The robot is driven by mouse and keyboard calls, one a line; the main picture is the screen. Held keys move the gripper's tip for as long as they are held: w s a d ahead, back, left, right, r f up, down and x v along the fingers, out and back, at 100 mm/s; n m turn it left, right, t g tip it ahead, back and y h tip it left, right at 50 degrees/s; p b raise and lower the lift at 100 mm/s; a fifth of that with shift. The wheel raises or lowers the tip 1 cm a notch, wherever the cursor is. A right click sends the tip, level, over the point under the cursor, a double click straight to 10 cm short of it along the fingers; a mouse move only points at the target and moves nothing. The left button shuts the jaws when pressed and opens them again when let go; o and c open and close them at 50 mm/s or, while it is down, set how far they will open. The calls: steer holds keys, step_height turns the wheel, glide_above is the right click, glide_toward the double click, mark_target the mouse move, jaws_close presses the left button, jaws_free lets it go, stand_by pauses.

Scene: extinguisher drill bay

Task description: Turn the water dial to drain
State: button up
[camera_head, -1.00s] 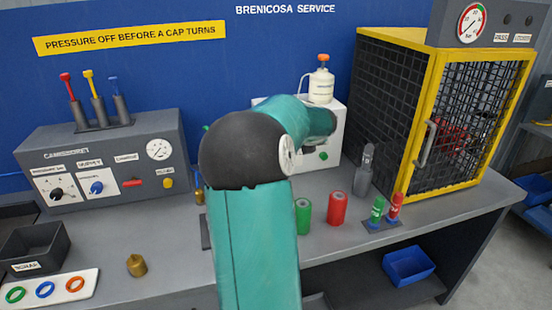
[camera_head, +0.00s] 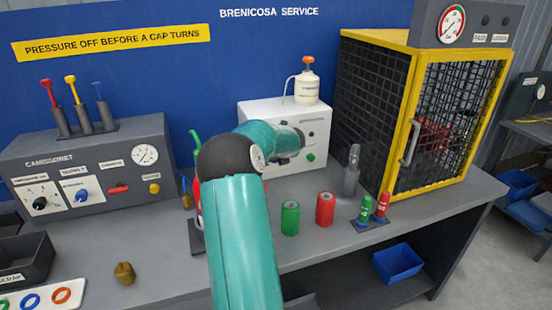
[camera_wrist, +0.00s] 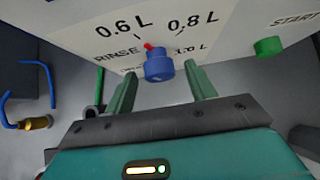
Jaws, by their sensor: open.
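The water dial (camera_wrist: 158,66) is a blue knob with a red pointer on a white panel (camera_wrist: 195,42) in the wrist view. The pointer tip is at the knob's upper left, close to the RINSE lettering and below 0.6 L. Labels 0.8 L and 1.0 L are at the right; a small label lower left of the knob is unreadable. My gripper (camera_wrist: 160,88) is open, its two green fingers either side of the dial and apart from it. In the head view the white machine (camera_head: 258,115) stands at the back of the bench; my arm hides its dial.
A green START button (camera_wrist: 268,46) is right of the dial. A white bottle (camera_head: 307,88) stands on the machine. Green (camera_head: 290,218) and red (camera_head: 325,209) cylinders stand in front of it. A yellow-framed mesh cage (camera_head: 410,120) is to the right, a grey control box (camera_head: 90,160) to the left.

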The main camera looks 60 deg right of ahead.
steer(key=shift+f, duration=0.1)
steer(key=c, duration=1)
steer(key=shift+o, duration=0.2)
steer(key=shift+w, duration=0.1)
steer(key=shift+w+a+f+n+g+h, duration=0.2)
steer(key=shift+n+g+h, duration=0.9)
steer(key=shift+h, duration=0.45)
steer(key=shift+w+a+f+n+g+h, duration=0.15)
steer(key=shift+n+g+h, duration=0.8)
steer(key=shift+n+h, duration=0.5)
steer(key=shift+w+a+f+n+g+h, duration=0.1)
steer(key=shift+a+f+n+g+h, duration=0.1)
steer(key=shift+n+g+h, duration=1.15)
steer(key=shift+m+t+h, duration=0.3)
steer(key=shift+h, duration=0.15)
